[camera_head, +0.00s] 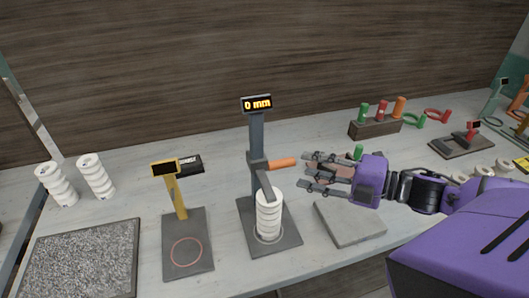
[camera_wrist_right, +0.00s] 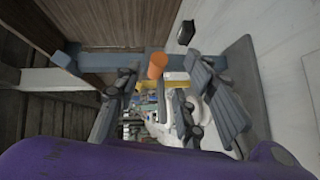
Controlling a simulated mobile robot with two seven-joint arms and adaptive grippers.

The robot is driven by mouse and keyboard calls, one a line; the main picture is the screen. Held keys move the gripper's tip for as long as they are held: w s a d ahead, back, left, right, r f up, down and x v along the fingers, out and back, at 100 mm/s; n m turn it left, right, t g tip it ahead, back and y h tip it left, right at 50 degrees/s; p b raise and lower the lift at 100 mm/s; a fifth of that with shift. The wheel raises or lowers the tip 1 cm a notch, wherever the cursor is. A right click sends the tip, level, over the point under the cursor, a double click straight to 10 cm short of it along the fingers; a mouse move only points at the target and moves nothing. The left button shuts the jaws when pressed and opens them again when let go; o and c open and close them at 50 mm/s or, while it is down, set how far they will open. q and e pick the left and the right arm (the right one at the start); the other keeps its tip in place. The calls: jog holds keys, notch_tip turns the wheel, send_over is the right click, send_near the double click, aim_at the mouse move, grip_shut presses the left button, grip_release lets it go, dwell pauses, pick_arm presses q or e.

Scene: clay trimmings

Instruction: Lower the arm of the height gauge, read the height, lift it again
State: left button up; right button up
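The height gauge (camera_head: 257,140) is a dark grey post on a flat base (camera_head: 287,236). Its display (camera_head: 257,104) reads 0 mm. An orange handle (camera_head: 283,163) sticks out to the right from its sliding arm (camera_head: 264,182). A white ribbed piece (camera_head: 269,217) stands upright on the base, just below the arm; whether they touch is unclear. My right gripper (camera_head: 305,170) is open and empty, its fingertips just right of the handle's end. In the right wrist view the handle (camera_wrist_right: 157,65) shows between the spread fingers. My left gripper is not in view.
A yellow gauge (camera_head: 176,190) stands to the left, with two white ribbed pieces (camera_head: 97,176) and a speckled slab (camera_head: 81,262) beyond. A grey block (camera_head: 350,222) lies below my right gripper. A wooden holder (camera_head: 375,128) with coloured handles stands behind it.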

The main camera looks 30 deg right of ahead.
aim_at(293, 164)
jog(key=shift+w+a+r, duration=0.1)
jog(key=shift+w+a, duration=0.1)
jog(key=shift+a, duration=0.05)
jog(key=x, duration=0.2)
jog(key=shift+w+a, duration=0.2)
jog(key=shift+a, duration=0.25)
jog(key=shift+b+x, duration=0.35)
jog(key=shift+x, duration=0.85)
jog(key=shift+w, duration=0.3)
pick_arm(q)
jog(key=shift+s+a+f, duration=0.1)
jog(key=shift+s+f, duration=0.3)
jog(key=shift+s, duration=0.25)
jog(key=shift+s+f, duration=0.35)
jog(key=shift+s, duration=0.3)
pick_arm(e)
jog(key=shift+w+a, duration=0.15)
jog(key=shift+w, duration=0.1)
jog(key=shift+c, duration=0.5)
grip_shut()
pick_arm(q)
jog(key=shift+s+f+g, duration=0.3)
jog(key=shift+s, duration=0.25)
